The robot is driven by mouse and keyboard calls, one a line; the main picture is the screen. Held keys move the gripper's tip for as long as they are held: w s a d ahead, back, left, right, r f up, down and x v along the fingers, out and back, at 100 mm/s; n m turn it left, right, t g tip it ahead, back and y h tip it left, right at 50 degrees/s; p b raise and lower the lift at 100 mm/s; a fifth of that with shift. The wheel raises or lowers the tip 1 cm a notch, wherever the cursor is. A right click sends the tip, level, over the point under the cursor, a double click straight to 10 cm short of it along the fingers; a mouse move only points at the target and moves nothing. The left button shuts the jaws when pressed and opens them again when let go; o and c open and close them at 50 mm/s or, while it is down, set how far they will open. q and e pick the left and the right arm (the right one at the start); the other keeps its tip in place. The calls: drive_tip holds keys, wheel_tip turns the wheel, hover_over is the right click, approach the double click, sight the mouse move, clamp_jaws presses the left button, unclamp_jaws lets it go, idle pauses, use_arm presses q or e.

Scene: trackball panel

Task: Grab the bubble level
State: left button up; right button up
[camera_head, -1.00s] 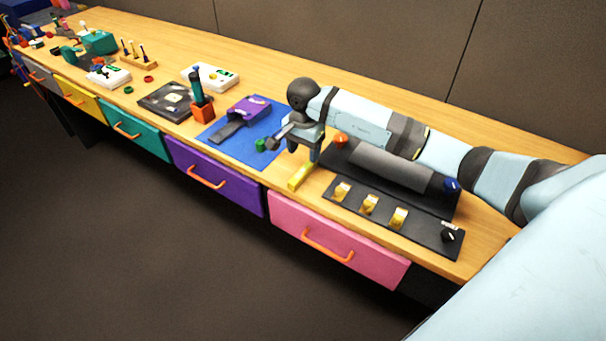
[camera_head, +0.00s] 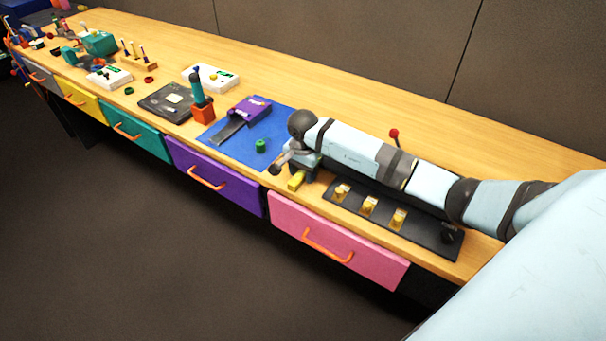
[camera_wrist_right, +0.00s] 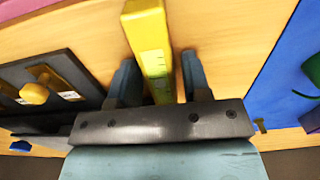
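The bubble level is a yellow bar (camera_head: 296,181) lying on the wooden bench near the front edge, between the blue mat and the black switch panel. In the right wrist view the level (camera_wrist_right: 149,45) shows a greenish vial section and runs between my gripper's fingers. My right gripper (camera_wrist_right: 159,78) is open, with one dark finger on each side of the bar and a visible gap on the right. In the head view the right gripper (camera_head: 306,174) is low over the level and hides part of it. My left gripper is not in view.
A black panel (camera_head: 433,232) with several yellow switches lies right of the level. A blue mat (camera_head: 226,144) with a green cylinder (camera_head: 261,146) and a purple device (camera_head: 250,108) lies left. Drawers with orange handles, one pink (camera_head: 345,244), line the bench front.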

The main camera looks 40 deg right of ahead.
drive_tip(key=c, duration=0.7)
drive_tip(key=shift+r, duration=0.15)
